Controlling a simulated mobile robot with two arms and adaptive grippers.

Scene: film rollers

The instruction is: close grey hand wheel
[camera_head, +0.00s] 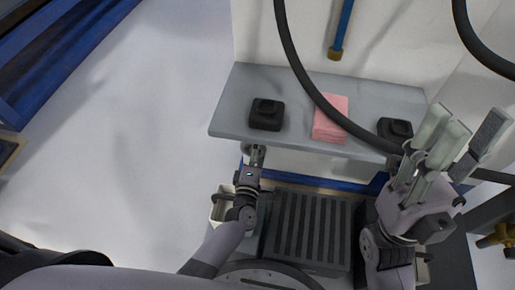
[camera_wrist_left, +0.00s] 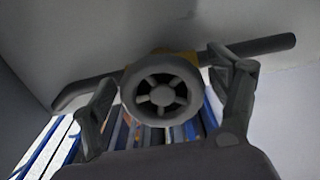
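The grey hand wheel (camera_wrist_left: 162,90) is round and spoked. It sits on a pipe with a yellow part behind it, in the middle of the left wrist view. My left gripper (camera_head: 257,154) is at the front edge of the shelf in the head view. In the left wrist view its two fingers stand apart, one on each side of the wheel; I cannot tell whether they touch it. In the head view the shelf hides most or all of the wheel. My right gripper (camera_head: 462,128) is raised at the right, fingers apart and empty.
The grey shelf (camera_head: 228,107) carries two black blocks (camera_head: 266,114) (camera_head: 394,129) and a pink cloth stack (camera_head: 330,119). A black hose (camera_head: 300,72) hangs across it. A grey pipe (camera_wrist_left: 268,45) runs behind the wheel. The floor at left is clear.

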